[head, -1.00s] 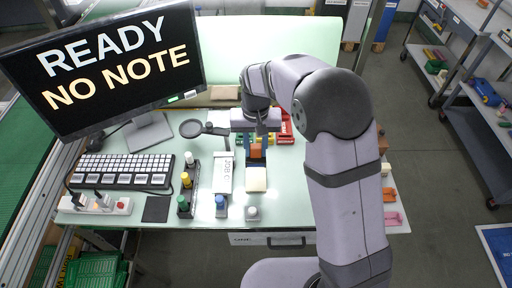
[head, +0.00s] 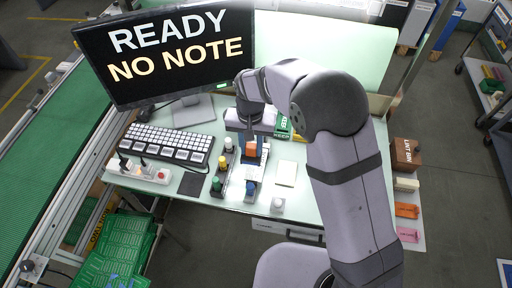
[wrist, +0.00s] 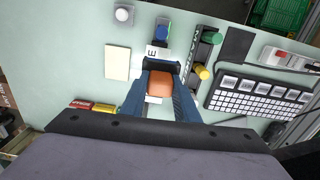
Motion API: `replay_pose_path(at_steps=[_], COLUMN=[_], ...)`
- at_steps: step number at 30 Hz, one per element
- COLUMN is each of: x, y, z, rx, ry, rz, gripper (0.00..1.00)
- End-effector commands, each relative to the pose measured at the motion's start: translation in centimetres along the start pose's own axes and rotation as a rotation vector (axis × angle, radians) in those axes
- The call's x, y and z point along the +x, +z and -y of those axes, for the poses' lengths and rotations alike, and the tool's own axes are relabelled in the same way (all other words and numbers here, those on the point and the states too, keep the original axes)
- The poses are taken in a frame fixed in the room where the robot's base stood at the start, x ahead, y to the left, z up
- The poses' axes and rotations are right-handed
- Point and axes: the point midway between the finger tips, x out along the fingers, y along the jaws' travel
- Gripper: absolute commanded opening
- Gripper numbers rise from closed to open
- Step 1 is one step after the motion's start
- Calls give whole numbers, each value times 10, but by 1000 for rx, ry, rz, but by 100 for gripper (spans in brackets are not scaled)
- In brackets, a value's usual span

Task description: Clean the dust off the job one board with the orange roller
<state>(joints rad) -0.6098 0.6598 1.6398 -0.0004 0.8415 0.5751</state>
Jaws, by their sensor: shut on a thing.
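My gripper (wrist: 160,98) is shut on the orange roller (wrist: 160,84), between its two dark blue fingers. The roller's orange part also shows in the head view (head: 251,148), with a dark part beyond it in the wrist view. They are over a pale lettered board (wrist: 152,51), which I take as the job one board; an "E" shows on it. The gripper and roller hide much of this board, and I cannot tell whether the roller touches it. Dust on it is too small to make out.
A plain cream block (head: 286,173) lies to the right of the gripper. Green, yellow and white knobs (head: 222,167) stand close on the left, beside the keyboard (head: 170,142). A monitor (head: 165,55) reads "READY NO NOTE". A white knob (head: 277,204) stands near the front edge.

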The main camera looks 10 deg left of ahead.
Motion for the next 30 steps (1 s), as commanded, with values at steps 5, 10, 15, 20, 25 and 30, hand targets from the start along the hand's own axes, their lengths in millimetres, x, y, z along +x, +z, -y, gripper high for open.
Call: replay_pose_path(at_steps=[5,10,15,20,25,30], x=[0,3,12,28,47,65], y=[-1,-1,0,0,0,0], z=[0,0,0,0,0,0], rx=[37,37,36,36,36,36], ry=[0,0,0,0,0,0], rz=[0,0,0,1,1,0], gripper=[10,10,10,10,10,10])
